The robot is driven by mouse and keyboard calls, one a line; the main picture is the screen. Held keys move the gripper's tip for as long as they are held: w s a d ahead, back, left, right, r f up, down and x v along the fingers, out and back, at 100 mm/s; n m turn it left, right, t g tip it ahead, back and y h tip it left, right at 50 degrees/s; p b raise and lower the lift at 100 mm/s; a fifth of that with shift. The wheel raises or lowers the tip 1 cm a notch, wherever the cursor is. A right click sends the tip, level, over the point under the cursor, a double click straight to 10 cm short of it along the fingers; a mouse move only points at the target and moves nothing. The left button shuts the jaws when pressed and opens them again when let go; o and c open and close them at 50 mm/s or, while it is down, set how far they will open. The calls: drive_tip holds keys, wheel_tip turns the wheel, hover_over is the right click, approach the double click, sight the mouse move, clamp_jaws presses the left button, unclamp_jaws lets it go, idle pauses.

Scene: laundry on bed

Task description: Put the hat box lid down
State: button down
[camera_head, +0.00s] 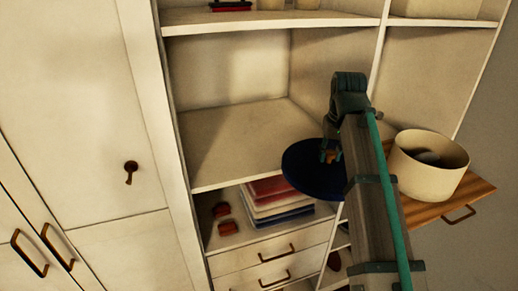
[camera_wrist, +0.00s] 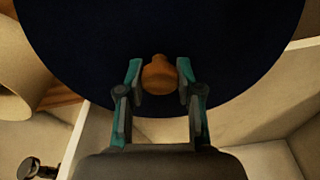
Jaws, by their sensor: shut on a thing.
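The hat box lid (camera_head: 305,172) is a dark blue disc. My gripper (camera_head: 331,154) is shut on its brown knob, which shows between the two fingers (camera_wrist: 160,78) in the wrist view. The lid's dark surface (camera_wrist: 90,50) fills the upper part of the wrist view. In the head view the lid is in front of the shelf unit, near the front edge of the middle shelf. Whether it touches the shelf cannot be told. A round cream box (camera_head: 430,175), open at the top, stands to the right with something dark inside.
The middle shelf (camera_head: 235,135) is empty and clear. Below it are folded clothes (camera_head: 275,197) and small red items (camera_head: 223,217). The cream box stands on a wooden surface (camera_head: 480,187) with a handle. Closed cupboard doors (camera_head: 80,110) are on the left.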

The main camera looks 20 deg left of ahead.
drive_tip(key=s+a+n, duration=0.1)
drive_tip(key=a, duration=0.3)
drive_tip(key=s+a+r+n+b, duration=0.1)
drive_tip(key=a, duration=0.3)
drive_tip(key=s+a+n, duration=0.1)
drive_tip(key=a, duration=0.4)
drive_tip(key=shift+s+a+r, duration=0.1)
drive_tip(key=shift+s+r, duration=0.05)
drive_tip(key=shift+s, duration=0.15)
drive_tip(key=w+a+p, duration=0.2)
drive_tip(key=w+a, duration=0.3)
drive_tip(key=w, duration=0.1)
drive_tip(key=w+a+p, duration=0.2)
drive_tip(key=w+a, duration=0.4)
drive_tip(key=shift+w, duration=0.15)
drive_tip(key=f, duration=0.1)
drive_tip(key=p, duration=0.1)
drive_tip(key=f, duration=0.1)
drive_tip(key=shift+w+a+f+p, duration=0.2)
drive_tip(key=shift+a+f+p, duration=0.1)
drive_tip(key=shift+p, duration=0.1)
drive_tip(key=shift+f, duration=0.55)
drive_tip(key=shift+f, duration=0.2)
drive_tip(key=c, duration=0.8)
unclamp_jaws()
drive_tip(key=shift+o, duration=0.2)
